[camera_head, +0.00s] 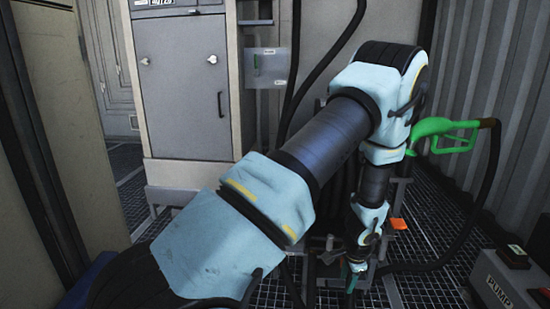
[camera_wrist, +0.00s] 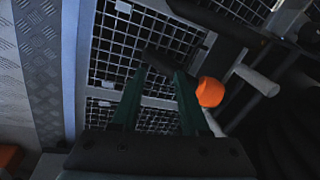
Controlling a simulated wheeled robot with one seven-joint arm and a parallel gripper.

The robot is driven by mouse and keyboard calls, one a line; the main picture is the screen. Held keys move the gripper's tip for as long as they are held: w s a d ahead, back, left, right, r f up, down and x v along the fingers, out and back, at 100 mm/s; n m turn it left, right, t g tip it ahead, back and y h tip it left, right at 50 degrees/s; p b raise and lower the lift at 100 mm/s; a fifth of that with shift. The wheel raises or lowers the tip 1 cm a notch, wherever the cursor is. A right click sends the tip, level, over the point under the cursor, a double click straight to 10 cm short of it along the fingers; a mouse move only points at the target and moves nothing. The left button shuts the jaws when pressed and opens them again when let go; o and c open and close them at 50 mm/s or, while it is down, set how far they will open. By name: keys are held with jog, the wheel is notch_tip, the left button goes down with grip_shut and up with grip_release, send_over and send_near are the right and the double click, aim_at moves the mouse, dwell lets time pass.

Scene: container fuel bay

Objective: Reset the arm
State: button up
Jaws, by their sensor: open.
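My arm reaches from the bottom left of the head view up to a bent elbow, then its forearm drops downward at right of centre. My gripper (camera_head: 355,277) hangs low at the end, pointing down and partly lost against dark hoses and frame. In the wrist view my gripper (camera_wrist: 160,90) shows two dark green fingers, apart, with a dark bar-like part and floor grating seen beyond them. No held object shows between the fingers. An orange-tipped part (camera_wrist: 210,92) lies just right of the right finger; I cannot tell whether it touches.
A green fuel nozzle (camera_head: 445,133) with a black hose is right of my forearm. A grey cabinet (camera_head: 183,90) stands behind at left. A box marked PUMP (camera_head: 505,290) is at bottom right. An orange piece (camera_head: 398,224) sits near my wrist. Grated floor (camera_head: 430,240) lies between.

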jog(key=w+a+r+n, duration=0.2)
jog(key=a+r+n, duration=0.6)
jog(key=a+r, duration=0.9)
jog(key=s+a+r+n+p, duration=0.1)
jog(key=s+a+r+n, duration=0.6)
jog(key=s+a+r, duration=0.35)
notch_tip(320, 180, up, 38)
jog(key=w+p, duration=0.1)
jog(key=p, duration=3.6)
jog(key=shift+g+p, duration=0.3)
jog(key=shift+p, duration=0.1)
